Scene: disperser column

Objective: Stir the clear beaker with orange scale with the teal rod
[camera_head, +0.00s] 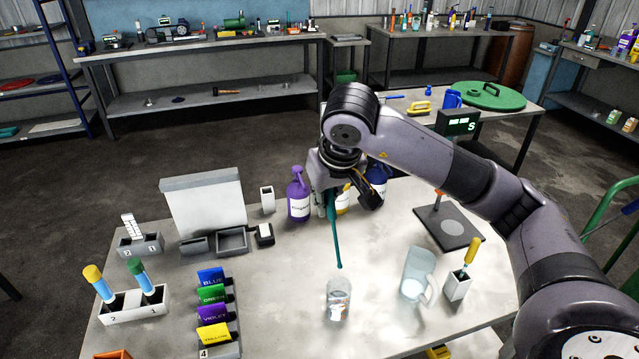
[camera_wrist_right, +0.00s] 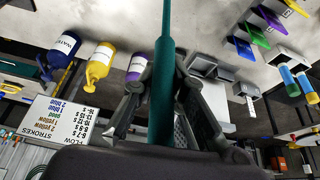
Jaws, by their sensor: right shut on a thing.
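My right gripper (camera_head: 330,180) is shut on the teal rod (camera_head: 336,232), which hangs down nearly upright over the table. In the right wrist view the rod (camera_wrist_right: 164,75) runs between the two fingers of the gripper (camera_wrist_right: 160,100). The rod's lower tip shows just above the rim of a small clear beaker (camera_head: 338,301) in the head view, apart from it in the picture. The beaker stands upright on the table; its scale marks are too small to read surely. My left gripper is in neither view.
A clear jug (camera_head: 414,272) and a holder with a yellow-handled tool (camera_head: 468,260) stand right of the beaker. Coloured label cards (camera_head: 212,315) are to the left. A purple bottle (camera_head: 299,196) and other bottles stand behind. The table (camera_head: 285,265) around the beaker is bare.

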